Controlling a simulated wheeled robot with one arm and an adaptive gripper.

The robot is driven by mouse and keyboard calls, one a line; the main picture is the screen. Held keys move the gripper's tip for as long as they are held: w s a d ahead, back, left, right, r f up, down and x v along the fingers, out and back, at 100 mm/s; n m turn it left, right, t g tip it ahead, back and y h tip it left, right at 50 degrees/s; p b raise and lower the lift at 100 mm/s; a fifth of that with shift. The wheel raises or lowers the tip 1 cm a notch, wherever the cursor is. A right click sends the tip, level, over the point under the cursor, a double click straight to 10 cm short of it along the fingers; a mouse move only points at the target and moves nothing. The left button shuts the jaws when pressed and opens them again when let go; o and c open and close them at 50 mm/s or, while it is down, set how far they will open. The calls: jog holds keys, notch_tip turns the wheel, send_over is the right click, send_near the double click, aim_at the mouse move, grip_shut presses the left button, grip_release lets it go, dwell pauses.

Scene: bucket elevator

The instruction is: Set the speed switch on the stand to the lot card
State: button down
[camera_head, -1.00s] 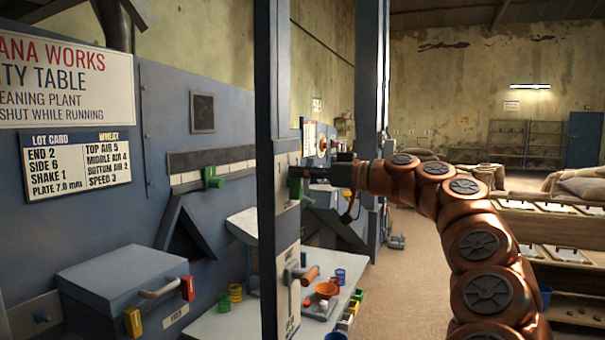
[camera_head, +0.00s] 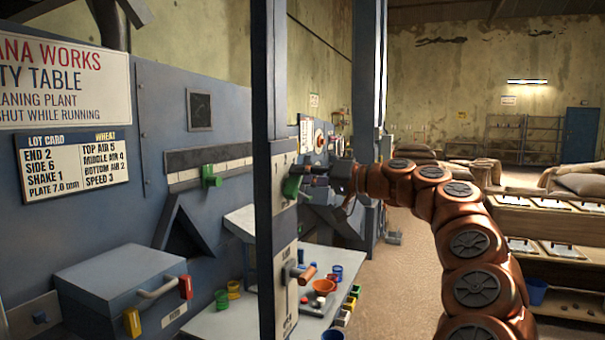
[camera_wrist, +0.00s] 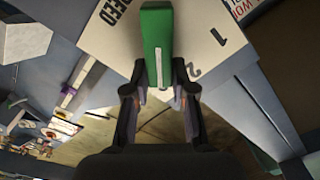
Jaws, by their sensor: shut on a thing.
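The lot card (camera_head: 75,163) hangs on the blue machine wall at left and reads "SPEED 3" in its lower right. The green speed switch handle (camera_head: 291,186) sits on a pale plate on the blue stand post (camera_head: 265,110). My gripper (camera_head: 310,178) reaches it from the right and is shut on it. In the wrist view the green handle (camera_wrist: 157,40) is between my fingertips (camera_wrist: 160,88). The plate (camera_wrist: 205,45) behind it shows part of the word "SPEED" and the digits 1 and 2. I cannot tell which digit the handle points to.
Below the switch, the same post carries a lever with a brown grip (camera_head: 307,274). A low table (camera_head: 235,322) with coloured cups stands behind the post. A second blue post (camera_head: 368,80) rises behind my gripper. Wooden bins (camera_head: 545,222) stand at right beyond my arm.

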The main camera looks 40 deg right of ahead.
dwell(0.4)
jog(key=c, duration=1)
grip_release()
jog(key=shift+o, duration=0.2)
jog(key=v, duration=1.2)
jog(key=shift+a, duration=0.1)
